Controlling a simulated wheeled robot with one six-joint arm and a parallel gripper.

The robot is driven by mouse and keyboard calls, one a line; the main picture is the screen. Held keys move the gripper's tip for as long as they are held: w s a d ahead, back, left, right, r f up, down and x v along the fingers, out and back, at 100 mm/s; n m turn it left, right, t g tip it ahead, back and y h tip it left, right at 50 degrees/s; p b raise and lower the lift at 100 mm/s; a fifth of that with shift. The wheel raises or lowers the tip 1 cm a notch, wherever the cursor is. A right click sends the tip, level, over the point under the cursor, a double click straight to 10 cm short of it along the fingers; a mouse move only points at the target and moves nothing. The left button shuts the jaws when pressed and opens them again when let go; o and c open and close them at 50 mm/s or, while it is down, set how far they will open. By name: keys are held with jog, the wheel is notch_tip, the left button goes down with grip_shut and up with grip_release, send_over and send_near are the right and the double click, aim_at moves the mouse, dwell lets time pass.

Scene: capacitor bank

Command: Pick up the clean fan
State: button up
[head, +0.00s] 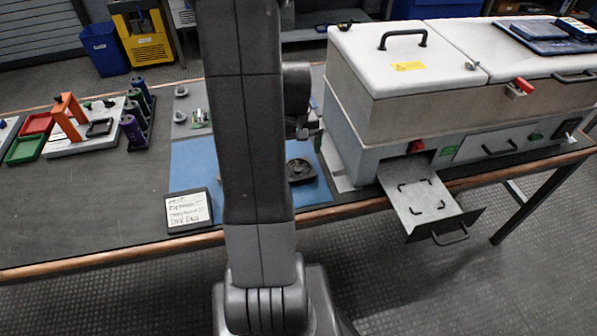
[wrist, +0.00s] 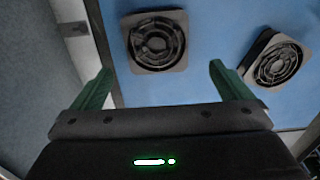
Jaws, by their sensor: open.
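Two square black fans lie on the blue mat in the wrist view. One fan (wrist: 157,42) is ahead of my gripper (wrist: 161,80), between the lines of its two green fingers. The other fan (wrist: 275,60) lies to the right, outside the right finger, turned at an angle. I cannot tell for sure which is the clean one. My gripper is open with nothing between its fingers. In the head view one dark fan (head: 300,171) shows on the mat just right of my arm. My arm hides part of the mat there.
The blue mat (head: 190,165) has a handwritten sign (head: 188,210) at its front left. A large grey machine (head: 420,85) with an open drawer (head: 428,200) stands right of the mat. Purple and green cylinders (head: 133,130) and trays (head: 28,148) are on the left.

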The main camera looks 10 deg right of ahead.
aim_at(297, 166)
jog(key=f, duration=0.5)
jog(key=shift+s+d+f, duration=0.1)
jog(key=shift+s+d, duration=0.05)
jog(key=shift+s, duration=0.05)
jog(key=c, duration=1.1)
